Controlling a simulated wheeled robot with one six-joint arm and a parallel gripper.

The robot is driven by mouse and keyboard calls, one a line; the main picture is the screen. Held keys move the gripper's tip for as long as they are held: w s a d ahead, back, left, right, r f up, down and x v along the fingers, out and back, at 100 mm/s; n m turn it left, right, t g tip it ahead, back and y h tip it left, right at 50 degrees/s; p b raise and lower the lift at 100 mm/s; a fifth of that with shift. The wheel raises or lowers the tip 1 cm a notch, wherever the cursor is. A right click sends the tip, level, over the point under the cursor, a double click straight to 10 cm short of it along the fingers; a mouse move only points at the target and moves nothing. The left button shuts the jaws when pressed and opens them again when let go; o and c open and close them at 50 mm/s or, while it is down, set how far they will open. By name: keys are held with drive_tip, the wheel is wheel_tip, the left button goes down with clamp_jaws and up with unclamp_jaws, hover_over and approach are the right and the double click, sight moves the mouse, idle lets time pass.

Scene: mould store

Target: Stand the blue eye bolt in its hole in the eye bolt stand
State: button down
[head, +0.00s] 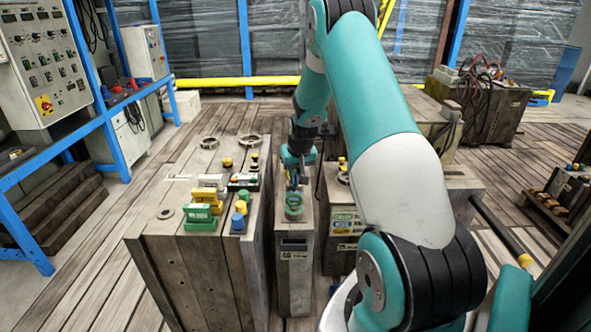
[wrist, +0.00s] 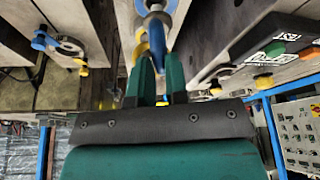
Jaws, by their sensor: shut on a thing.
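My gripper (head: 293,178) hangs over the narrow middle block in the head view. In the wrist view my gripper (wrist: 158,82) is shut on the blue eye bolt (wrist: 165,25), which shows between and beyond the green fingertips. In the head view only a small dark blue part of it shows below the jaws. Right under it, a round green piece (head: 294,208) sits on top of the narrow block. I cannot tell whether this is the eye bolt stand, and no hole is clearly visible. I cannot tell whether the bolt touches it.
A large mould block (head: 190,255) stands left, with green, yellow and blue pieces (head: 201,218) and metal rings (head: 209,142) on top. Another block (head: 340,245) with labels stands close on the right, partly behind my arm. A blue-framed bench (head: 85,100) is far left. Plank floor (head: 85,285) is open at left.

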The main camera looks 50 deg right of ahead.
drive_tip(key=shift+f, duration=0.15)
idle(0.5)
drive_tip(key=shift+f, duration=0.25)
idle(0.5)
drive_tip(key=shift+f+b, duration=0.5)
drive_tip(key=shift+f, duration=0.05)
drive_tip(key=shift+f+b, duration=0.3)
drive_tip(key=shift+f, duration=0.2)
idle(0.6)
drive_tip(key=c, duration=1.1)
unclamp_jaws()
drive_tip(key=shift+o, duration=0.2)
drive_tip(key=shift+a, duration=0.1)
drive_tip(key=p+v, duration=0.1)
drive_tip(key=v, duration=1.6)
drive_tip(key=shift+r, duration=0.2)
